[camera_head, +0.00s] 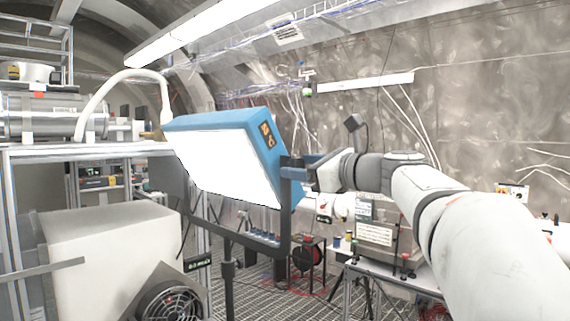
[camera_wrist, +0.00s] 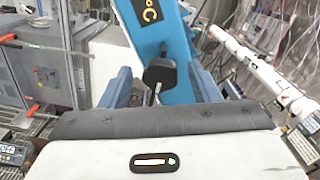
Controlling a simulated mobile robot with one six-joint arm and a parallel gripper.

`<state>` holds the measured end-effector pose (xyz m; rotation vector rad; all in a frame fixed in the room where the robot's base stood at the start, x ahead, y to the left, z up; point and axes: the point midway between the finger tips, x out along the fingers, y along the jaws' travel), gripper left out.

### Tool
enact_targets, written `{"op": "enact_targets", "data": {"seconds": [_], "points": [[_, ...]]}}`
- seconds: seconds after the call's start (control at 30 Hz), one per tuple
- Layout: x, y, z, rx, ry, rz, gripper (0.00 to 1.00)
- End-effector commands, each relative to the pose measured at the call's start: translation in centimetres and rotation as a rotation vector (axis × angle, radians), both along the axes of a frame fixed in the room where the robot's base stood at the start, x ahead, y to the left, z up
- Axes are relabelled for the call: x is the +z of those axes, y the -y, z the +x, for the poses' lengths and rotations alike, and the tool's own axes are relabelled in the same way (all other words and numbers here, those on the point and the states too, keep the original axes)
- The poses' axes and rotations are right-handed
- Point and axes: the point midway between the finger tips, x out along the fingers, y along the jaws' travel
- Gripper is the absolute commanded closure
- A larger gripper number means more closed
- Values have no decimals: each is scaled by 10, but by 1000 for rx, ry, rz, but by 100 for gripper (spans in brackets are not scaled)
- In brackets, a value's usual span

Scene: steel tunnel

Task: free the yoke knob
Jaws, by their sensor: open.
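A blue lamp box (camera_head: 220,122) with a bright white front panel hangs in a dark U-shaped yoke (camera_head: 286,215) on a stand (camera_head: 228,270). Its blue side, with a yellow-and-black label, also shows in the wrist view (camera_wrist: 152,30). The black yoke knob (camera_wrist: 160,72) is at the yoke's right arm, on the lamp's side; in the head view it is largely hidden by my gripper. My gripper (camera_head: 305,163) is open, its blue fingers on either side of the knob in the wrist view (camera_wrist: 161,84). I cannot tell whether they touch it.
A white box (camera_head: 110,245) with a fan stands at the lower left, near the stand. A metal bench (camera_head: 80,150) carries equipment behind it. A small table (camera_head: 385,268) with a grey case (camera_head: 375,235) is at the right. Cables hang along the tunnel wall.

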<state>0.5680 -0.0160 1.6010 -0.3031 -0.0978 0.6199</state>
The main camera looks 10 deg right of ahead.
Motion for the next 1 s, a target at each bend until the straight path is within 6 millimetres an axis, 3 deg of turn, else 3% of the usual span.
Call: {"op": "enact_targets", "data": {"seconds": [0.17, 0.7, 0.73, 1.0], "points": [[0, 0, 0, 0, 0, 0, 44], [0, -1, 0, 2, 0, -1, 88], [0, -9, -1, 7, 0, -1, 88], [-2, -2, -1, 4, 21, -29, 88]]}}
